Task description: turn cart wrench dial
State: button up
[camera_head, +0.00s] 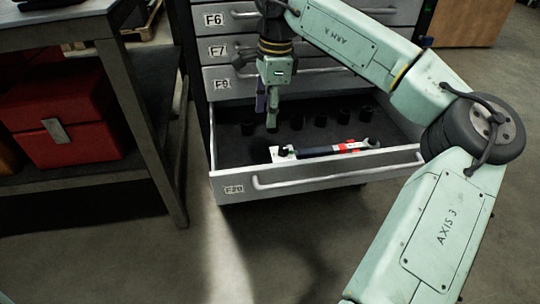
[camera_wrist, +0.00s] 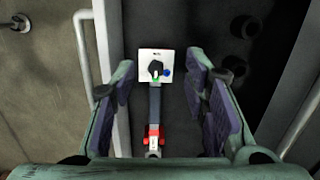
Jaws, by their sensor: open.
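A torque wrench (camera_head: 325,149) with a dark shaft and a red section lies in the open bottom drawer (camera_head: 228,160) of the cabinet. Its dial (camera_wrist: 155,68) is a black knob on a white square plate, with small green and blue marks, at the upper middle of the wrist view. The dial plate also shows at the wrench's left end (camera_head: 283,153) in the head view. My gripper (camera_head: 267,122) points down over the drawer. In the wrist view my gripper (camera_wrist: 160,115) is open, with purple pads on either side of the wrench. It appears apart from the wrench.
Several dark sockets (camera_head: 320,119) stand in the drawer behind the wrench. The drawer's front wall and long handle (camera_head: 330,176) face the open floor. A workbench with a red toolbox (camera_head: 62,118) stands to the left. Closed drawers rise behind my gripper.

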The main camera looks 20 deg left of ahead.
aim_at(283, 148)
jog(key=shift+h, duration=0.5)
jog(key=d+f, duration=0.1)
jog(key=f, duration=0.2)
jog(key=w+d+f+b, duration=0.1)
jog(key=f, duration=0.3)
jog(key=d+f+b, duration=0.1)
jog(key=f, duration=0.3)
jog(key=shift+w+d, duration=0.1)
jog(key=shift+w, duration=0.3)
jog(key=shift+c, duration=0.5)
grip_shut()
